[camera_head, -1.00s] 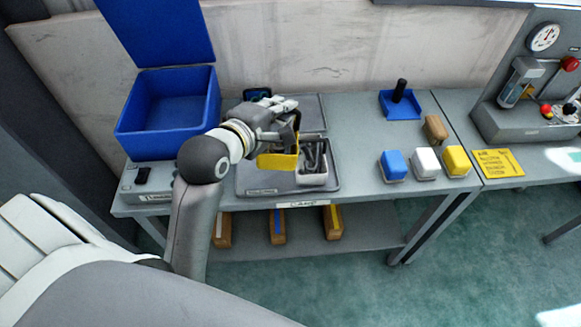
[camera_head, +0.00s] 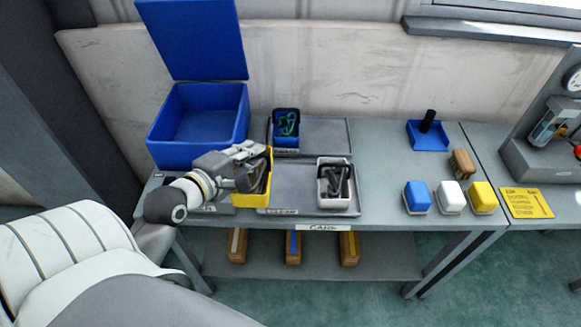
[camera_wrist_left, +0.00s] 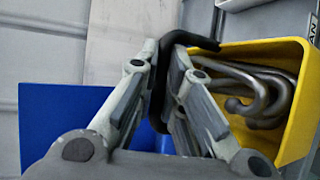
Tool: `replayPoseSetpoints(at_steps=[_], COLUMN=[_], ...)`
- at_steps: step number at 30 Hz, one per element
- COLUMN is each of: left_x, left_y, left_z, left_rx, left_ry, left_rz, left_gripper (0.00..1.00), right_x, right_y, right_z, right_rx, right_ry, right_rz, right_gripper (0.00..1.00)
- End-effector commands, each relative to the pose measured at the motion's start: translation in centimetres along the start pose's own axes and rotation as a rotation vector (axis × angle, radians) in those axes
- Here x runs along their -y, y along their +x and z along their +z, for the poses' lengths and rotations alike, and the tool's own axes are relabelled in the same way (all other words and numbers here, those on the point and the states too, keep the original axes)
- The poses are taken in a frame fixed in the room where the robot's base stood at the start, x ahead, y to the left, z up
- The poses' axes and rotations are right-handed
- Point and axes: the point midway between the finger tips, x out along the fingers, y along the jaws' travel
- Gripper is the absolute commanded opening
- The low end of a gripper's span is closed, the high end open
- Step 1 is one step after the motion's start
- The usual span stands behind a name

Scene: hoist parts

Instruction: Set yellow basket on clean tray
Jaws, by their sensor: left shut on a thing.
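The yellow basket (camera_head: 257,199) is at the left end of the front grey tray (camera_head: 300,176); I cannot tell whether it rests on it or hangs just above. My left gripper (camera_head: 252,170) is shut on the basket's black handle, at the basket's left side. In the left wrist view, the fingers (camera_wrist_left: 164,85) close around the dark handle, and the yellow basket (camera_wrist_left: 300,140) holds grey metal hooks. The front tray has a label on its near edge, too small to read surely. My right gripper is not in view.
A white basket (camera_head: 333,203) with dark parts stands on the front tray's right side. A blue basket (camera_head: 287,140) sits on a rear tray (camera_head: 325,135). An open blue box (camera_head: 190,152) stands at the left. Blue, white and yellow blocks (camera_head: 450,197) are at right.

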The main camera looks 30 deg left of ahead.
Motion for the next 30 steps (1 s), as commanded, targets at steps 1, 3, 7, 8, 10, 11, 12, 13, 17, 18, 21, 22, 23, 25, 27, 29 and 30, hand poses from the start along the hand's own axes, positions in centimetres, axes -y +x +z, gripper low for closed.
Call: replayPoseSetpoints(at_steps=[1,3,7,8,10,11,12,13,17,18,21,22,23,25,27,29,30], left_x=[-0.4,-0.1,0.4,0.7,1.9,2.3,2.7,3.0,4.1,4.3,4.6,4.7,4.8,5.2,6.0,6.8,7.2], left_y=[1.1,2.6,5.6,6.2,7.4,7.9,8.6,9.0,10.5,10.8,11.2,11.3,11.5,12.0,12.2,12.4,12.6], left_z=[0.3,0.6,1.2,1.4,1.4,1.4,1.5,1.5,1.7,1.7,1.7,1.8,1.8,1.8,1.7,1.6,1.5], left_rx=[0.002,0.002,0.002,0.002,0.001,0.001,0.002,0.001,0.001,0.0,0.001,0.001,0.001,0.001,0.0,0.001,0.0], left_ry=[0.0,-0.001,0.0,0.0,0.0,0.001,0.0,0.0,0.002,0.002,0.002,0.002,0.001,0.002,0.004,0.004,0.003], left_rz=[0.008,0.007,0.007,0.005,0.002,0.003,0.003,0.003,0.004,0.005,0.006,0.005,0.005,0.005,0.001,0.001,0.001], left_gripper=[0.0,0.0,0.0,0.0,0.0,0.0,0.0,0.0,0.0,0.0,0.0,0.0,0.0,0.0,0.0,0.0,0.0], right_x=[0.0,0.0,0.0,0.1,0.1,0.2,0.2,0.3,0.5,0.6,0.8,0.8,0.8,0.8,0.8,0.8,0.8], right_y=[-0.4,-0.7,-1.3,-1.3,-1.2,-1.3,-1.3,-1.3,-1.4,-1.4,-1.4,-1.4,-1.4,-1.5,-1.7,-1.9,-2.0], right_z=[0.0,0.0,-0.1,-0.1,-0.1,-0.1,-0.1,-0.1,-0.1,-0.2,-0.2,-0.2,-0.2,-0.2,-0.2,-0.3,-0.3], right_rx=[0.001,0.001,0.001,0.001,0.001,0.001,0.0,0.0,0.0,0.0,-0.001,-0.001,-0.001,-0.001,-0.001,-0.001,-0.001], right_ry=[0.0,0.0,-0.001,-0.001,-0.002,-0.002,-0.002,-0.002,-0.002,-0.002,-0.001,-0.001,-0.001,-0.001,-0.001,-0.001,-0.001], right_rz=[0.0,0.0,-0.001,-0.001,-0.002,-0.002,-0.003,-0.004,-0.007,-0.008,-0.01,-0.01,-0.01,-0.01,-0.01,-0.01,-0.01], right_gripper=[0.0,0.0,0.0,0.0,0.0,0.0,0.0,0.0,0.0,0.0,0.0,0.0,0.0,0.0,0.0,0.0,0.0])
